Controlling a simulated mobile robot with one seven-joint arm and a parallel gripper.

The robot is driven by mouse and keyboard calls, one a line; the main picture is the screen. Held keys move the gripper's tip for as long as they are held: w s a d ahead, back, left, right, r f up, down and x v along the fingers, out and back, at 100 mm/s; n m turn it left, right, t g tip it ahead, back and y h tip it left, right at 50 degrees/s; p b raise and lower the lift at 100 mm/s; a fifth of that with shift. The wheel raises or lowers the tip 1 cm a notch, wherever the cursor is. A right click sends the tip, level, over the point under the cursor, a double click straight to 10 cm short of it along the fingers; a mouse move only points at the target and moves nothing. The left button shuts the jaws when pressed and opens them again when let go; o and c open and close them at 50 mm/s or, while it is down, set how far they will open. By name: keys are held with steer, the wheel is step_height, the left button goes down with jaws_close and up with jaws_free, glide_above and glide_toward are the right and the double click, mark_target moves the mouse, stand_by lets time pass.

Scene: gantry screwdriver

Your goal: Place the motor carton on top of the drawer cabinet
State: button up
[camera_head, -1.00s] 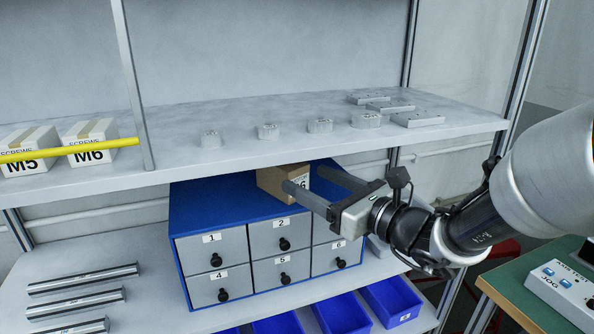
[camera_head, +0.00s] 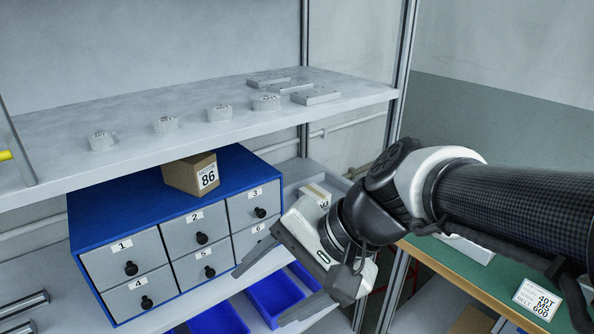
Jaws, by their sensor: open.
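The motor carton (camera_head: 190,175), a small brown box with a white label reading 86, sits on top of the blue drawer cabinet (camera_head: 100,204), under the grey shelf. The cabinet has several grey drawers with numbered labels and black knobs. My gripper (camera_head: 270,290) is open and empty, to the right of and below the carton, in front of the cabinet's right side. It is clear of the carton. Its fingers point down and to the left, and hide part of the lower right drawers.
The grey shelf (camera_head: 150,145) above the cabinet holds several round metal parts and flat plates. Blue bins (camera_head: 270,298) stand below the cabinet. A green-topped table (camera_head: 480,275) is at right. A small labelled box (camera_head: 315,194) shows behind my gripper.

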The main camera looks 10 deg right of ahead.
steer(key=d+r+n+t+h, duration=0.2)
steer(key=d+n+h, duration=0.4)
steer(key=d, duration=0.8)
steer(key=shift+s+n+t+h, duration=0.2)
steer(key=shift+n+t+h, duration=0.2)
steer(key=shift+t+h, duration=0.2)
